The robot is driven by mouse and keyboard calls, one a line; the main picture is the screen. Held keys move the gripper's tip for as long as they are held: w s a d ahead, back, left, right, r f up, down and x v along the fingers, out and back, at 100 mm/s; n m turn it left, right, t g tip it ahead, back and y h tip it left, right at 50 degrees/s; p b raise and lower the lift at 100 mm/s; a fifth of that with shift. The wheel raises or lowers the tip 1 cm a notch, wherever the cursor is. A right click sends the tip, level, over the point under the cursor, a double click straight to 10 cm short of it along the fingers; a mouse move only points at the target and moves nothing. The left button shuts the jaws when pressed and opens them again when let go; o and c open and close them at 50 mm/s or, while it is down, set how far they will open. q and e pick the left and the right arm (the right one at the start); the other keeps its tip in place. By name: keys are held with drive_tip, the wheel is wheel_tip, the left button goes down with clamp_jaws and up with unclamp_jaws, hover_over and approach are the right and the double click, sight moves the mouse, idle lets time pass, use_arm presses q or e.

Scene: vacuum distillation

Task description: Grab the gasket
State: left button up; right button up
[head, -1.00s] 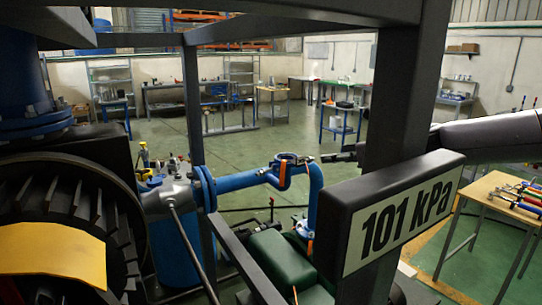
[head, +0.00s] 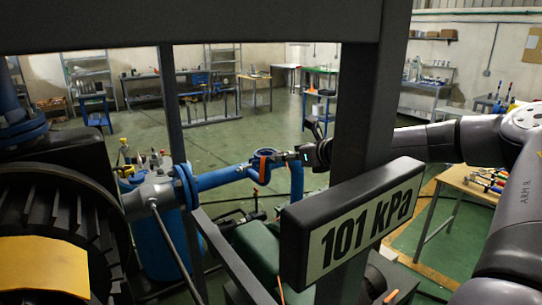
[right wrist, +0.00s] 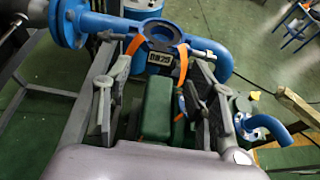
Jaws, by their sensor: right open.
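A blue pipe (head: 220,178) has an open round flange, and this flange (head: 268,156) has an orange strip (head: 262,170) hanging at its side. In the right wrist view the flange (right wrist: 155,32) shows from above with a dark label plate and orange strips (right wrist: 134,44) at both sides. I cannot tell which part is the gasket. My right gripper (head: 290,157) is at the flange's right in the head view. In the wrist view my right gripper (right wrist: 156,64) is open, its fingers spread on either side of the label plate, with nothing clearly held. My left gripper is not in view.
A dark frame post (head: 362,100) and the 101 kPa display (head: 350,222) stand close in front, beside my right arm. A green machine (head: 262,250) lies below the pipe. A wooden table (head: 462,182) with tools is at the right.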

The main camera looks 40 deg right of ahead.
drive_tip(key=shift+p+x, duration=0.3)
drive_tip(key=shift+x, duration=2.3)
drive_tip(key=shift+r, duration=0.2)
drive_tip(key=c, duration=1)
